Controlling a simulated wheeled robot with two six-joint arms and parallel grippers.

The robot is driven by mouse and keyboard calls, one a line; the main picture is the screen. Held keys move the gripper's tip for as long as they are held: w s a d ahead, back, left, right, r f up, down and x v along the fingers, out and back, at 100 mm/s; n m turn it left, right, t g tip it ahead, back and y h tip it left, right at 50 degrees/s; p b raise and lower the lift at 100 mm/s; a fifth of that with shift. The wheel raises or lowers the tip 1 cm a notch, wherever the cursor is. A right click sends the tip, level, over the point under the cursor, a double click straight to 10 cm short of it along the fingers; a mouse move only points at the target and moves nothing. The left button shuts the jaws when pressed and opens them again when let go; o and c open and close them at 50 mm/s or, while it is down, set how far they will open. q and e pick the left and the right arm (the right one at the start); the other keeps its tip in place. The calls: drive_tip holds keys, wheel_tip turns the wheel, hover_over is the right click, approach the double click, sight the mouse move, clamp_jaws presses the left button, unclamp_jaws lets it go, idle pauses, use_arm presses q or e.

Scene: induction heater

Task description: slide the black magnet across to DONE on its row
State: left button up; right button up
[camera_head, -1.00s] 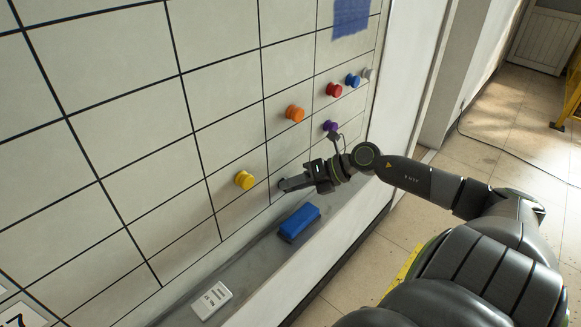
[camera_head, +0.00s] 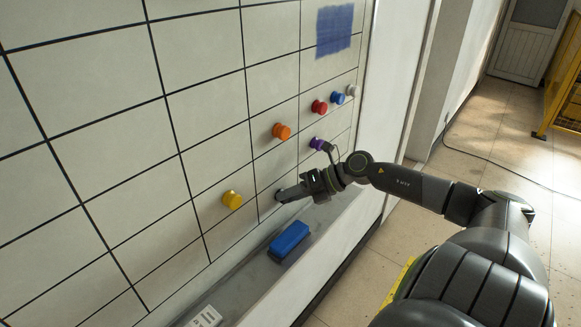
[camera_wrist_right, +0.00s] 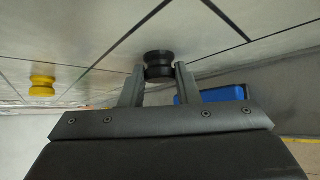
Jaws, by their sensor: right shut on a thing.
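The black magnet (camera_wrist_right: 158,66) is on the whiteboard between the two fingers of my right gripper (camera_wrist_right: 158,82) in the right wrist view. The fingers are shut on its sides. In the head view my right gripper (camera_head: 281,195) reaches the board's bottom row from the right, and its fingers mostly hide the magnet. The gridded whiteboard (camera_head: 95,150) fills the left of the head view. No DONE label is readable. My left gripper is not in view.
A yellow magnet (camera_head: 232,200) sits left of my right gripper. Orange (camera_head: 282,131), purple (camera_head: 317,143), red (camera_head: 319,107) and blue (camera_head: 338,98) magnets are higher or farther right. A blue eraser (camera_head: 289,240) lies on the ledge below. A blue patch (camera_head: 335,29) is at the upper right.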

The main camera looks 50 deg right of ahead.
drive_tip(key=o, duration=1)
drive_tip(key=shift+w, duration=0.15)
drive_tip(key=p+v, duration=1)
drive_tip(key=v, duration=0.7)
drive_tip(key=shift+s, duration=0.2)
drive_tip(key=shift+d+r, duration=0.1)
